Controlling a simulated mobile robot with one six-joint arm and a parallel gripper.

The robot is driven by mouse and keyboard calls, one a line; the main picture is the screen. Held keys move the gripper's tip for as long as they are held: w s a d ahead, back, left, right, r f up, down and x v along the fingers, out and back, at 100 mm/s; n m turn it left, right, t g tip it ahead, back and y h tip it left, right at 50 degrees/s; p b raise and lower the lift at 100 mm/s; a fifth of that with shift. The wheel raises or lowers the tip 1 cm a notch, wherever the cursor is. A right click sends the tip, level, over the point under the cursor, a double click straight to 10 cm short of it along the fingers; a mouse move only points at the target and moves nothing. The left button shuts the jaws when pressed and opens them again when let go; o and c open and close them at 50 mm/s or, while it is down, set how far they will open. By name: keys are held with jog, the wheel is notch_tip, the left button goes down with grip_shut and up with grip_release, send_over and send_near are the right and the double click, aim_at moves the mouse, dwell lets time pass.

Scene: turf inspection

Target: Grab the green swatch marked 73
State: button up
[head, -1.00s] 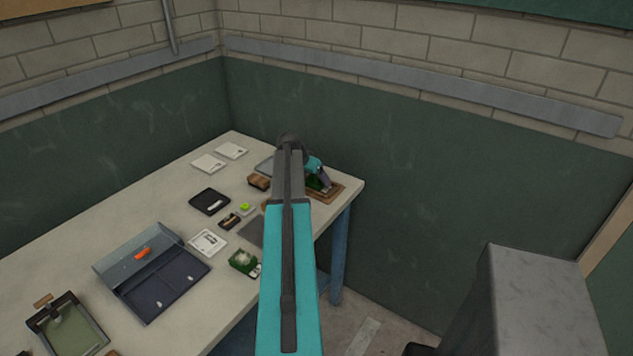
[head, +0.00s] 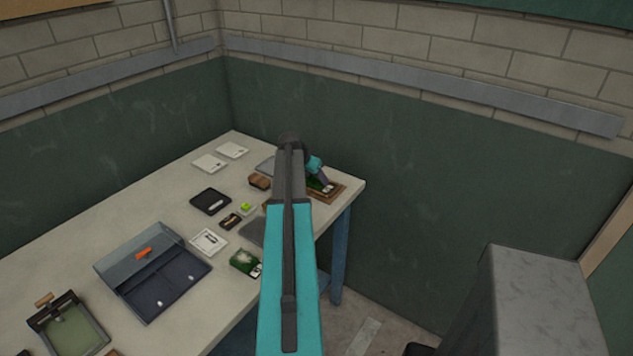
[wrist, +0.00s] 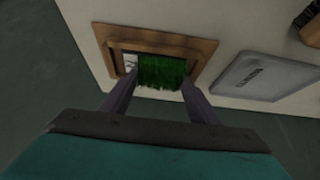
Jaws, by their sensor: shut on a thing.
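A green swatch (wrist: 162,71) of turf shows between the two fingers of my gripper (wrist: 158,84) in the wrist view. The fingers are shut on it. It is over a brown wooden frame (wrist: 190,45), and I cannot tell whether it still touches the frame's base. A white patch with dark marks shows at its left edge, too small to read. In the head view the swatch (head: 316,184) is a dark green patch in the wooden frame (head: 338,189) at the table's far right corner, partly hidden by my gripper (head: 321,181).
A grey flat case (wrist: 262,76) lies right of the frame in the wrist view. On the table in the head view are another green swatch (head: 243,260), a dark open case (head: 165,293), a black tray (head: 210,201) and white cards. The table's right edge is close to the frame.

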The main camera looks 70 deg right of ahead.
aim_at(315, 181)
jog(key=shift+r, duration=0.15)
jog(key=shift+r+b, duration=0.85)
jog(key=shift+r, duration=0.55)
jog(key=shift+s+a+r, duration=0.1)
jog(key=shift+a+r, duration=0.1)
jog(key=shift+a, duration=0.1)
jog(key=s+a+b, duration=0.1)
jog(key=a+b, duration=0.1)
jog(key=a, duration=0.5)
jog(key=s+a+r+b, duration=0.1)
jog(key=s+a+b, duration=0.1)
jog(key=a, duration=0.6)
jog(key=shift+s+r, duration=0.25)
jog(key=shift+s, duration=0.05)
